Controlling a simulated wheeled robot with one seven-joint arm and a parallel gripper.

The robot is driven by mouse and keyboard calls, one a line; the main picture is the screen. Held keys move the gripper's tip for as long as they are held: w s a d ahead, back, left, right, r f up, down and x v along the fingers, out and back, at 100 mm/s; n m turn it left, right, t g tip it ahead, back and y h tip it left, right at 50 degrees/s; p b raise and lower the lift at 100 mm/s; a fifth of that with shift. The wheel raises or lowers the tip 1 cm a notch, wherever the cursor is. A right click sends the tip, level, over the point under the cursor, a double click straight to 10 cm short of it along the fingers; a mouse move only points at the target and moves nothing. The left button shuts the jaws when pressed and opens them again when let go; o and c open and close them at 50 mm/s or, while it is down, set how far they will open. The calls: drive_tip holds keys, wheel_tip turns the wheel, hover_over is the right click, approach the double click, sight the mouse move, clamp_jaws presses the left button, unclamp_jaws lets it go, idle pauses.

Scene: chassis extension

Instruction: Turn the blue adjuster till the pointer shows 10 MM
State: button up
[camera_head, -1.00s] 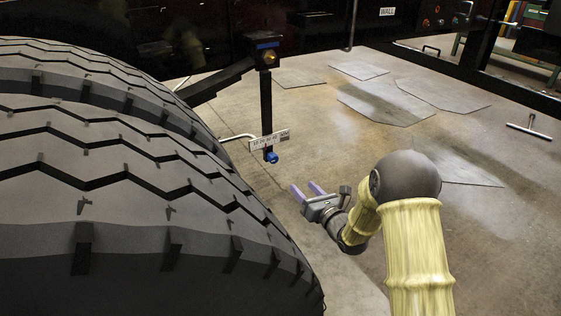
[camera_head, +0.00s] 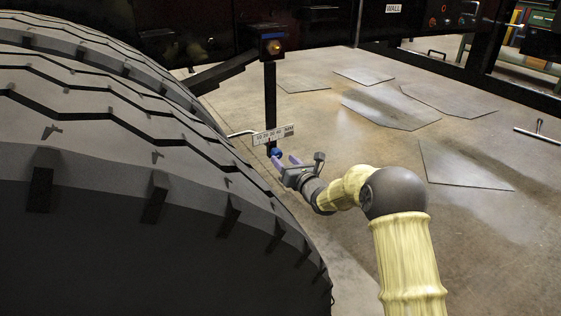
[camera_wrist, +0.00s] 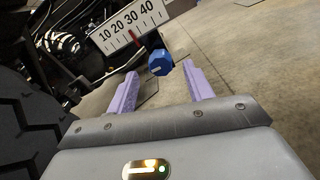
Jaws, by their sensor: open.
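The blue adjuster (camera_head: 276,152) is a small knob under the white scale plate (camera_head: 273,135), at the lower end of a black post. In the wrist view the blue adjuster (camera_wrist: 160,62) lies between and just beyond the fingertips, with a light mark on its face. The scale plate (camera_wrist: 125,28) reads 10, 20, 30, 40 from left to right. A small red pointer (camera_wrist: 134,37) stands roughly between 20 and 30; its exact reading is hard to tell. My gripper (camera_head: 286,160) is open, its purple fingers (camera_wrist: 160,74) aimed at the adjuster. Contact cannot be seen.
Large black tyres (camera_head: 120,200) fill the left, close beside my arm. The black post (camera_head: 270,95) rises above the scale to a bracket. Flat grey plates (camera_head: 460,165) lie on the concrete floor to the right, where there is free room.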

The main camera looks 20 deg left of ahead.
sight(279, 155)
drive_tip(key=shift+b+x, duration=0.8)
drive_tip(key=shift+x, duration=1.3)
